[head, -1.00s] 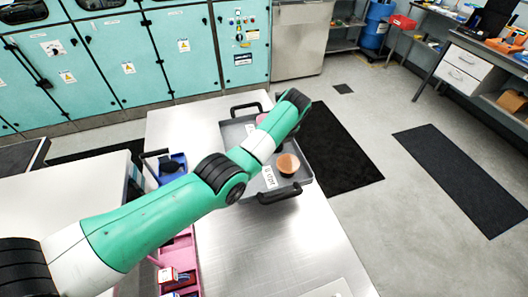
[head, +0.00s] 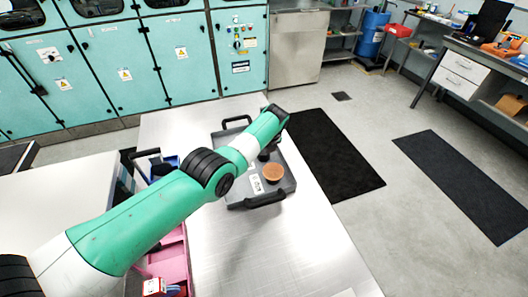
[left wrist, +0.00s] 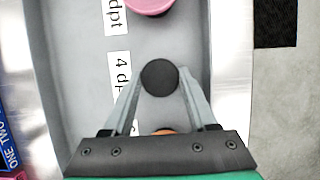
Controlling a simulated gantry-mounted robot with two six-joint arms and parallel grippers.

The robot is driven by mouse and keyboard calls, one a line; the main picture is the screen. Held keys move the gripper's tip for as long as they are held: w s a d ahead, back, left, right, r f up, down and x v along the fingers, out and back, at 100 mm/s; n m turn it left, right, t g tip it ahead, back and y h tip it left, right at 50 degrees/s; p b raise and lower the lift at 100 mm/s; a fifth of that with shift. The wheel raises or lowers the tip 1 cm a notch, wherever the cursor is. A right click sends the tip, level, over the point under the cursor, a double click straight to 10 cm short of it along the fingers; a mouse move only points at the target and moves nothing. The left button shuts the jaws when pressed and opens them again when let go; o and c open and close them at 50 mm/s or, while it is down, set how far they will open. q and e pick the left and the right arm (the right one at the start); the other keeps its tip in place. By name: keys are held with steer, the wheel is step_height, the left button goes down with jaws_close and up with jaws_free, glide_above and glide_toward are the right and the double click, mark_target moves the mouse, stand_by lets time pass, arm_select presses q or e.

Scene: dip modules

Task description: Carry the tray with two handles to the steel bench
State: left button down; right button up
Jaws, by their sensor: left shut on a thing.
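The grey tray (head: 229,187) has black handles at its far end (head: 237,120) and near end (head: 265,201). It is over the brushed steel bench (head: 240,255), towards its far right edge; I cannot tell whether it touches the bench. My left gripper (left wrist: 160,75) reaches down into the tray, shut on a black round-topped piece (left wrist: 159,78). An orange-brown disc (head: 273,173) lies in the tray; the gripper mostly hides it in the left wrist view. A pink round piece (left wrist: 149,5) and white labels (left wrist: 118,72) also show there. My right gripper is out of view.
A pink bin (head: 172,262) and a blue bin (head: 163,168) stand left of the tray. Teal cabinets (head: 110,65) line the back. A black floor mat (head: 335,160) lies right of the bench. The bench front is largely clear.

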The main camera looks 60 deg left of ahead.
arm_select(q)
steer(key=c, duration=0.6)
jaws_free()
steer(key=shift+c, duration=0.2)
steer(key=o, duration=0.4)
steer(key=shift+o, duration=0.2)
steer(key=p+v, duration=0.4)
steer(key=shift+a+r+p, duration=0.1)
steer(key=shift+r+p, duration=0.1)
steer(key=shift+p, duration=0.2)
steer(key=p+v, duration=0.2)
steer(key=v, duration=0.5)
steer(key=shift+d+r+p, duration=0.3)
steer(key=shift+d+p, duration=0.05)
steer(key=shift+p, duration=0.05)
steer(key=shift+s, duration=0.1)
